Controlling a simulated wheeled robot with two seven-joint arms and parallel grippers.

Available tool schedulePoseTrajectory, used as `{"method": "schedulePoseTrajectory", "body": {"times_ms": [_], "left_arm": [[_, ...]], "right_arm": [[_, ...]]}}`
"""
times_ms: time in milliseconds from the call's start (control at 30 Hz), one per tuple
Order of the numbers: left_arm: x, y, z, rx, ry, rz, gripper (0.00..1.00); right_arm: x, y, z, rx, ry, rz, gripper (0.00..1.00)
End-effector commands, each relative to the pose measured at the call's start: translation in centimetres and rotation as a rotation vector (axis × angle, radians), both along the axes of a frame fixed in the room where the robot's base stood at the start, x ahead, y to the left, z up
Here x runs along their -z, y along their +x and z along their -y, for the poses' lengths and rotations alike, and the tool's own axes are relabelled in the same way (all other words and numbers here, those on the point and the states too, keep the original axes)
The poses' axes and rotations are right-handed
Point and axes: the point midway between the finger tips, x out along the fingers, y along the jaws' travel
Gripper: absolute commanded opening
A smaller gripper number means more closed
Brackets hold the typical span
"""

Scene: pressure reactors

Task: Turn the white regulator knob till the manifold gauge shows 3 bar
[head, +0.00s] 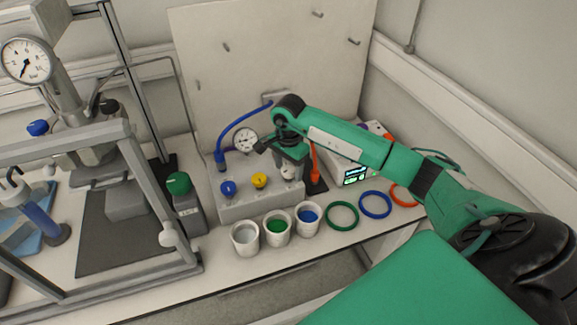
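The manifold (262,207) is a pale block on the bench with a blue knob (228,188), a yellow knob (260,181) and the white regulator knob (288,173) in a row. The manifold gauge (245,140) is a round white dial behind the knobs; its reading is too small to tell. My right gripper (289,164) points down right at the white knob, its dark body hiding part of the area. I cannot tell whether its fingers are closed on the knob. My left gripper is not in view.
Three cups (278,229) stand in front of the manifold. Green, blue and orange rings (342,215) lie to their right. A device with a lit display (355,176) stands behind my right arm. A metal frame with a reactor and large gauge (27,60) fills the left.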

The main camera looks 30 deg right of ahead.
Motion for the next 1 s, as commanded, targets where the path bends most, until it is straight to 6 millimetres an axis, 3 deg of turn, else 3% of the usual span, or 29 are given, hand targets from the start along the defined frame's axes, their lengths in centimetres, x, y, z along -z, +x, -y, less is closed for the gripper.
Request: {"method": "schedulePoseTrajectory", "body": {"times_ms": [33,233,567,1000], "left_arm": [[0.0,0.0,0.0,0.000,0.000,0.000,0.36],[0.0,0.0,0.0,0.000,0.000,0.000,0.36],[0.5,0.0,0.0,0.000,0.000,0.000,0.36],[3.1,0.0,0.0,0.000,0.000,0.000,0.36]], "right_arm": [[0.0,0.0,0.0,0.000,0.000,0.000,0.53],[0.0,0.0,0.0,0.000,0.000,0.000,0.17],[0.1,0.0,0.0,0.046,0.000,0.000,0.17],[0.2,0.0,0.1,0.363,0.000,0.002,0.17]]}}
